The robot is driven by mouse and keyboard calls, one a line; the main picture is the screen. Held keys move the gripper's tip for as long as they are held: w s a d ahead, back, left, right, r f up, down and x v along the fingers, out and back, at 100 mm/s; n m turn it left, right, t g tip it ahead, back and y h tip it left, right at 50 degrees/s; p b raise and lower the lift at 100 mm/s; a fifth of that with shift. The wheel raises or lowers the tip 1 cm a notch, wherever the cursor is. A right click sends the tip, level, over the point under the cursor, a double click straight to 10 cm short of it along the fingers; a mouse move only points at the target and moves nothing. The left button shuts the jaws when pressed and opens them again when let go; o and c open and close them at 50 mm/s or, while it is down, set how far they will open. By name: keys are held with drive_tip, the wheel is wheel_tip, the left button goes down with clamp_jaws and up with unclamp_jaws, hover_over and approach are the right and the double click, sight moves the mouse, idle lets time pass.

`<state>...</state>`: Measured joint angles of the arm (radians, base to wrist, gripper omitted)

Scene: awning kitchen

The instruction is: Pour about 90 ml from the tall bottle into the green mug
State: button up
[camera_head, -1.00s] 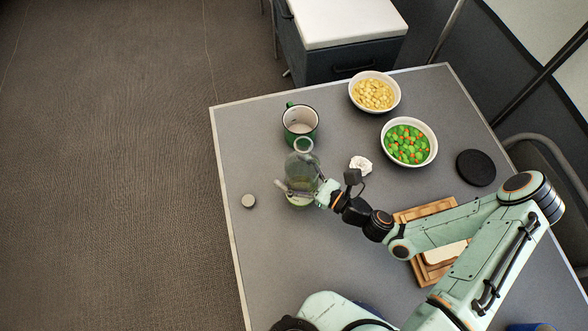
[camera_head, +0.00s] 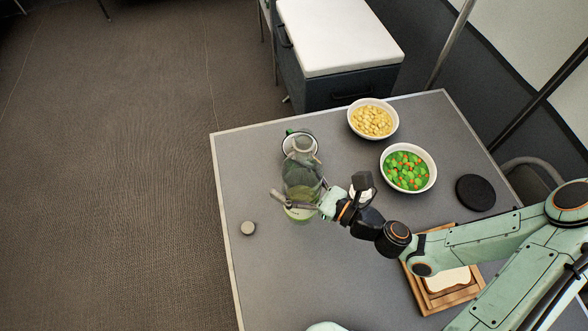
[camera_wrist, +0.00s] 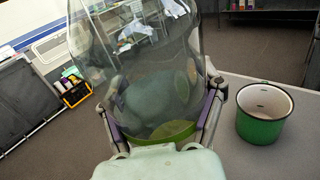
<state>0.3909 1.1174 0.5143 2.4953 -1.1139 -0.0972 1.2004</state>
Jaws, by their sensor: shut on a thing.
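The tall clear glass bottle (camera_head: 302,174) is in my gripper (camera_head: 299,201), with a little green liquid low inside it. In the wrist view the bottle (camera_wrist: 150,60) fills the middle between the fingers (camera_wrist: 162,112), about upright, its top cut off. The green mug (camera_head: 289,132) stands upright on the table, just beyond the bottle, whose neck overlaps it in the head view. In the wrist view the mug (camera_wrist: 260,131) stands right of the bottle, apart from it, its white inside showing. My gripper is shut around the bottle's lower body.
A small grey cap (camera_head: 248,228) lies left on the grey table (camera_head: 260,280). Right are bowls of yellow pieces (camera_head: 373,119) and green-orange vegetables (camera_head: 408,168), a black disc (camera_head: 475,193) and a wooden tray (camera_head: 462,296). A white crumpled thing is mostly hidden by my wrist.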

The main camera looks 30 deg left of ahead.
drive_tip(key=w+a+f, duration=0.1)
drive_tip(key=w+f, duration=0.6)
drive_tip(key=shift+a+f+t, duration=0.25)
drive_tip(key=shift+a+t, duration=0.05)
drive_tip(key=shift+a, duration=0.05)
drive_tip(key=shift+s+d+m, duration=0.1)
drive_tip(key=shift+s+m, duration=0.1)
drive_tip(key=shift+m, duration=0.2)
